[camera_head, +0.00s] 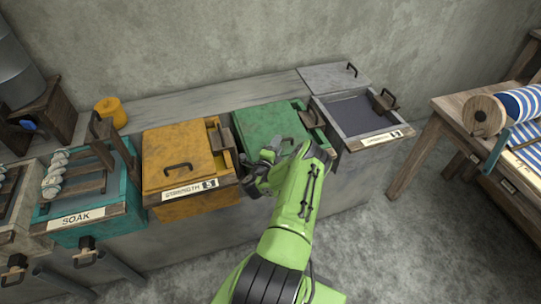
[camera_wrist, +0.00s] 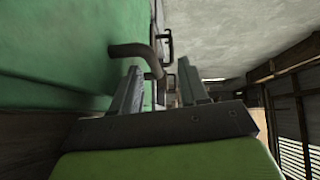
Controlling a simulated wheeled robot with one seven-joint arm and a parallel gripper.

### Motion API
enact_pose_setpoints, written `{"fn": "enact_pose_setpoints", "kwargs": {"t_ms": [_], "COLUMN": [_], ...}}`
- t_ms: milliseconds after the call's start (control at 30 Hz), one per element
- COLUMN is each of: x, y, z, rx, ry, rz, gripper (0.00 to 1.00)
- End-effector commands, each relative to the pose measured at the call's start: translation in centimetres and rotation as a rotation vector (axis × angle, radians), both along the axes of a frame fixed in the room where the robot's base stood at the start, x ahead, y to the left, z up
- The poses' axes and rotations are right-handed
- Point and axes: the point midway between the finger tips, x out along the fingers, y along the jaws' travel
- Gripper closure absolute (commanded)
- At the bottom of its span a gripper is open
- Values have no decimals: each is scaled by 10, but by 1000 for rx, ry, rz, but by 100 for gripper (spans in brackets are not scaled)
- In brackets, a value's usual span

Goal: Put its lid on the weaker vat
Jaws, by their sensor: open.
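The green vat (camera_head: 272,124) has a green lid over it. My gripper (camera_head: 270,158) is low at the front of this lid, and my arm hides part of the vat. In the wrist view my gripper (camera_wrist: 162,82) is open, with a dark bar handle (camera_wrist: 135,50) at its fingertips beside the green surface (camera_wrist: 55,45); contact is unclear. The grey vat (camera_head: 357,117) to the right is uncovered and shows dark liquid. A grey lid (camera_head: 333,77) with a dark handle lies behind it. The orange vat (camera_head: 180,160) is lidded; its label shows a 5.
The teal SOAK vat (camera_head: 85,228) at left holds pale rolls. An orange jar (camera_head: 110,110) stands on the back ledge. A wooden loom (camera_head: 470,115) with blue-striped cloth stands at right. Floor is clear between the vats and loom.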

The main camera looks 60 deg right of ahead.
Motion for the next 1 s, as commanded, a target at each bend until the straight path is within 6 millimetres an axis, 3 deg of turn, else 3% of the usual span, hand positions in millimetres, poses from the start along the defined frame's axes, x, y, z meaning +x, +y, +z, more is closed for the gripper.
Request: {"fn": "enact_pose_setpoints", "kwargs": {"t_ms": [300,1000], "x": [-7,-11], "y": [90,131], "z": [10,18], "rx": [2,-1], "ry": [2,-2], "rz": [4,-2], "gripper": [56,56]}}
